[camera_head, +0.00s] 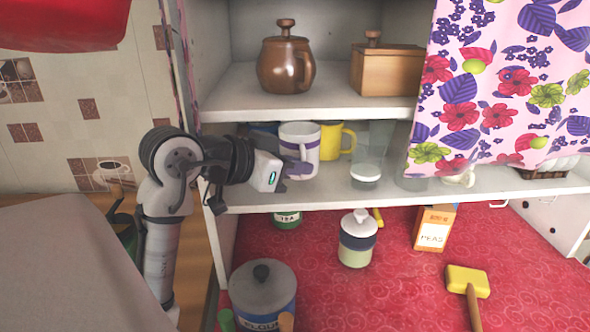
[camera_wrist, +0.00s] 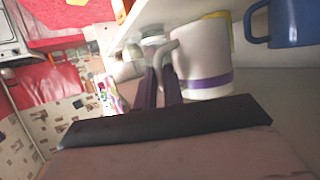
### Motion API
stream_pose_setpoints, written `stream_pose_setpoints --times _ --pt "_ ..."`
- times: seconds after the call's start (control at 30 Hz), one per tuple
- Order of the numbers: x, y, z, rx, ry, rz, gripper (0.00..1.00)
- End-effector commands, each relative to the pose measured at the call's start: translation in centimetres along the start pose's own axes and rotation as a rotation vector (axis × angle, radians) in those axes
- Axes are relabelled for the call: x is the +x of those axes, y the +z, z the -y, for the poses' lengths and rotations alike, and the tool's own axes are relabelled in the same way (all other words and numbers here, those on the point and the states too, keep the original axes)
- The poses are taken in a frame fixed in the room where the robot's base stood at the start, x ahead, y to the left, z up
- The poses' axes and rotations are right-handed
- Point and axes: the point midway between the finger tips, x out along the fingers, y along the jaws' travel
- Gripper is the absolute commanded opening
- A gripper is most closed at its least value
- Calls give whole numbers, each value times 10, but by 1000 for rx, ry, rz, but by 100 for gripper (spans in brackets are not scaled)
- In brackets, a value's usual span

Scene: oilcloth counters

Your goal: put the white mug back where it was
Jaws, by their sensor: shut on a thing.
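The white mug (camera_head: 300,142) with a purple band stands upright at the front of the lower shelf (camera_head: 330,188). In the head view its handle points left; it also shows in the wrist view (camera_wrist: 205,60). My gripper (camera_head: 294,172) is at the mug's left side, and in the wrist view its purple fingers (camera_wrist: 160,84) are closed on the mug's handle. I cannot tell whether the mug's base touches the shelf.
A yellow mug (camera_head: 332,140) stands right behind the white mug, and a blue mug (camera_wrist: 290,22) is close beside it. A clear glass (camera_head: 368,158) stands to the right. The upper shelf (camera_head: 340,105) is close above. A flowered curtain (camera_head: 500,70) covers the right side.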

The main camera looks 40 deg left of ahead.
Motion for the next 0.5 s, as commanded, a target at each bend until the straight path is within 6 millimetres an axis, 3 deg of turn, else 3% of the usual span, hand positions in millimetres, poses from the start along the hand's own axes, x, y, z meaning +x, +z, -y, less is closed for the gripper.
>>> stream_pose_setpoints --times 0.13,0.5 --pt "5 0 7 0 -1 -1 0" --pt "17 31 6 1 -2 -1 0"
